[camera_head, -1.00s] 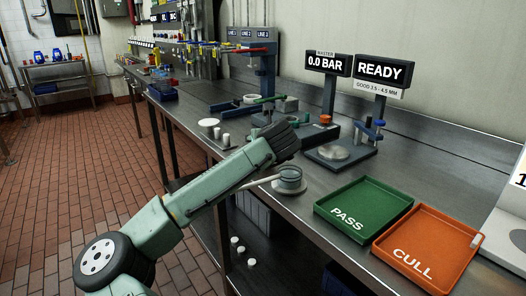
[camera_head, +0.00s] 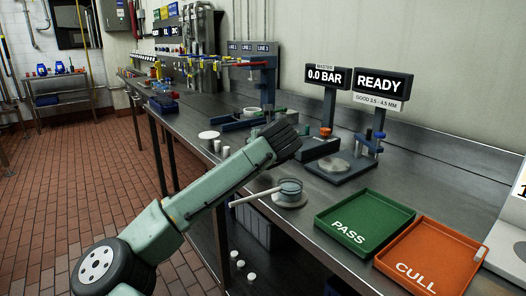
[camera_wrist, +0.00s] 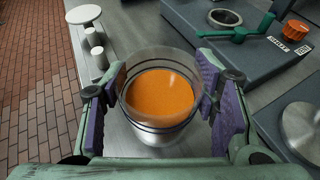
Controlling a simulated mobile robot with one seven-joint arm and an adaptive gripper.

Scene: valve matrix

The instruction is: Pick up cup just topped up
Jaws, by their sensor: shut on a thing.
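A clear cup (camera_wrist: 158,125) filled with orange liquid (camera_wrist: 161,95) stands between the fingers of my gripper (camera_wrist: 164,82) in the wrist view. Dark rings run around the cup. The purple-lined fingers are on its left and right sides, shut on it. The cup looks upright, and the steel bench shows around it. Whether its base touches the bench I cannot tell. In the head view my arm hides the cup and the fingers.
A steel bench (camera_head: 300,213) runs along the wall. White cylinders (camera_wrist: 96,47) and a white disc (camera_wrist: 82,13) stand left of the cup. A dark fixture with a green handle (camera_wrist: 240,34) is close on the right. Green PASS (camera_head: 365,210) and orange CULL (camera_head: 430,248) trays lie at right.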

